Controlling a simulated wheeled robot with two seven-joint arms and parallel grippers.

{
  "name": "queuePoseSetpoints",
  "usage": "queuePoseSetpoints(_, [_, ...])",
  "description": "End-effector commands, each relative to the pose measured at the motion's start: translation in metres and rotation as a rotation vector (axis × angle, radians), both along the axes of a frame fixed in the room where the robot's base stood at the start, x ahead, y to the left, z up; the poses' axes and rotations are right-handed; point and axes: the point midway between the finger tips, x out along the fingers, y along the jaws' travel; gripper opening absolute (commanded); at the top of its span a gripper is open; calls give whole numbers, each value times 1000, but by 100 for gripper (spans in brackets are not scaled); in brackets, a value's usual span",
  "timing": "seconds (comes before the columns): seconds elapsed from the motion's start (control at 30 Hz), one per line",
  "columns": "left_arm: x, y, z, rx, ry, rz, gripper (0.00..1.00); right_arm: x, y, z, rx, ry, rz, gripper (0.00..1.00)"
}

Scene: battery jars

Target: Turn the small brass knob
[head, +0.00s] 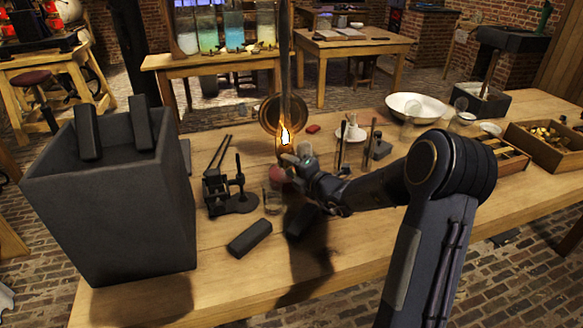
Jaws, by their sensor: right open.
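A lit flame (285,136) burns in front of a round brass reflector (270,112) at the middle of the wooden table (340,240). My right gripper (291,160) is just below the flame, at the end of my right arm, which comes in from the right. It is open, but its fingers are small and partly lost against the things behind. I cannot make out the small brass knob; it may be hidden by the gripper. I cannot tell whether the gripper touches anything. My left gripper is not in view.
A tall dark box (110,205) with dark blocks on its rim stands at the left. A black stand (232,200) and a loose dark block (250,238) are nearer. A white bowl (415,104) and a wooden tray (545,150) are at right. The front right tabletop is clear.

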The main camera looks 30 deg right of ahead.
Motion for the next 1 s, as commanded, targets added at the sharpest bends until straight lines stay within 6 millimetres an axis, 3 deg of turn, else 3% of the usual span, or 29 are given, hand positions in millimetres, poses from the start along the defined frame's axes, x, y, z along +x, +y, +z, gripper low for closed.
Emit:
queuePoseSetpoints(0.03, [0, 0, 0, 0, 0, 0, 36, 0, 0, 0, 0, 0, 0, 40])
queuePoseSetpoints(0.33, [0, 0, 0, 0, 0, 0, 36, 0, 0, 0, 0, 0, 0, 0])
queuePoseSetpoints(0.67, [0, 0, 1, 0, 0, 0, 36, 0, 0, 1, -32, 16, 0, 0])
queuePoseSetpoints(1.0, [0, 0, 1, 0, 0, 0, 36, 0, 2, 4, -230, 107, 1, 0])
